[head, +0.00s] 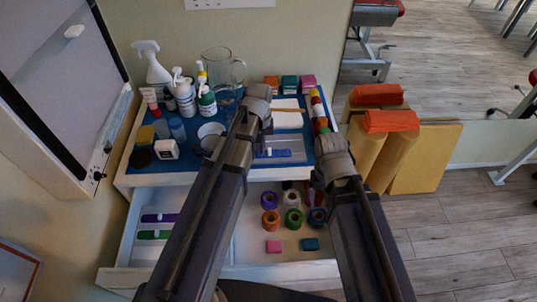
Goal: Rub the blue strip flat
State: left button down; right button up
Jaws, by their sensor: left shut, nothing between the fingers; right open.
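The blue strip (273,153) lies on a light grey board (297,157) on the blue top of the cabinet, with a pale patch near its left end. Its left side is close to my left arm. My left gripper (264,118) is shut and empty, beyond the strip and over the cabinet top; its fingertips are mostly hidden by my wrist. My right gripper (322,134) is open and empty, to the right of the strip by the cabinet's right edge; its fingers are hard to make out.
Spray bottle (155,68), smaller bottles and a glass jug (222,68) crowd the back left. Coloured blocks (290,83) stand at the back. The open drawer (285,262) below holds tape rolls (270,220) and strips.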

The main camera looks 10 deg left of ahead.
pick_arm(q)
jog(key=shift+f, duration=0.15)
jog(key=shift+w+d, duration=0.1)
jog(key=shift+d, duration=0.1)
jog(key=shift+d, duration=0.3)
jog(key=shift+a, duration=0.15)
jog(key=shift+a, duration=0.55)
jog(key=shift+s+a, duration=0.1)
jog(key=shift+s, duration=0.1)
jog(key=shift+s+a, duration=0.15)
jog(key=shift+a, duration=0.45)
jog(key=shift+a, duration=0.1)
